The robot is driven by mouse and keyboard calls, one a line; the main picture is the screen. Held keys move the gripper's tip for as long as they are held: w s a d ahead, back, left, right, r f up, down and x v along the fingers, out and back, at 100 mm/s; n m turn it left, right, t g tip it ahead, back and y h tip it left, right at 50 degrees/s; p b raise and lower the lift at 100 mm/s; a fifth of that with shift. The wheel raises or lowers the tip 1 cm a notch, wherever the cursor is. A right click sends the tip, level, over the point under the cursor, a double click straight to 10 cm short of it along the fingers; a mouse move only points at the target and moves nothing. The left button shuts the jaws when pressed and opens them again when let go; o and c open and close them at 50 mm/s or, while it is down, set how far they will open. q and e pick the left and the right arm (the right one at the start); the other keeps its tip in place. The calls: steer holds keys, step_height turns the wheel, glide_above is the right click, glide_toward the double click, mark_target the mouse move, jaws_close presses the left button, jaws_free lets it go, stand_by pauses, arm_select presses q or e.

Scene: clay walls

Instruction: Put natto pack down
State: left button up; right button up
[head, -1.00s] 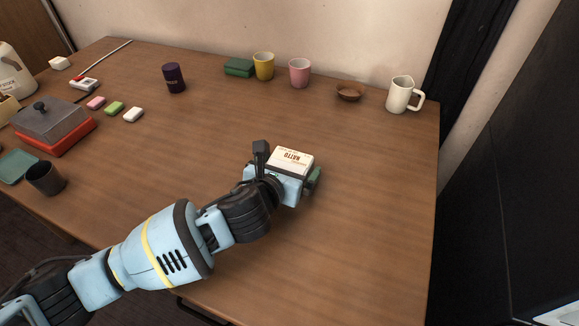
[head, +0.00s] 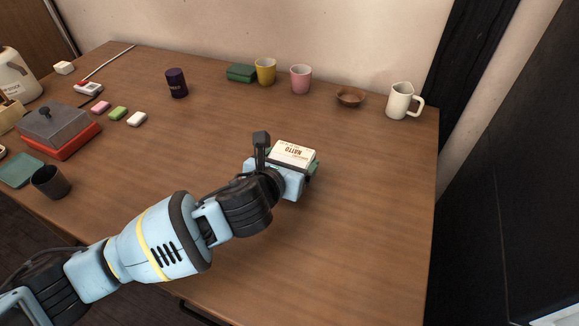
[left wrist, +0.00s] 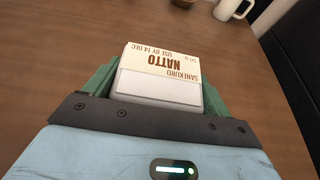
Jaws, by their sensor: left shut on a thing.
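The natto pack (head: 293,152) is a small white box with a cream label reading NATTO. It sits between the fingers of my left gripper (head: 292,160), over the right middle part of the wooden table. In the left wrist view the pack (left wrist: 162,80) is held between the green finger pads of the gripper (left wrist: 158,88), its label facing up. I cannot tell whether the pack's underside touches the table, as the gripper hides it. My right gripper is not in view.
The wooden table (head: 370,200) is clear around the pack. At the back stand a yellow cup (head: 265,72), a pink cup (head: 301,79), a brown bowl (head: 349,97) and a white mug (head: 400,101). A red and grey box (head: 57,132) and a dark cup (head: 48,181) stand at left.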

arm_select(q)
steer(key=s+a, duration=0.2)
steer(key=s, duration=0.2)
steer(key=s+a+r+p, duration=0.1)
steer(key=s+a, duration=0.1)
steer(key=s, duration=0.2)
steer(key=s+a+p, duration=0.1)
steer(key=s+a, duration=0.1)
steer(key=s, duration=0.3)
steer(key=shift+a+r, duration=0.2)
steer(key=shift+a, duration=0.05)
steer(key=shift+s+a, duration=0.35)
steer(key=shift+s, duration=0.35)
steer(key=w+a+r+n+y, duration=0.2)
steer(key=a+r, duration=0.5)
steer(key=r, duration=0.2)
steer(key=w+a+r+n+t+y, duration=0.1)
steer(key=w+a+r+n+y, duration=0.1)
steer(key=a+r, duration=0.5)
step_height(320, 180, up, 2)
steer(key=shift+w+y, duration=0.35)
steer(key=shift+y, duration=0.15)
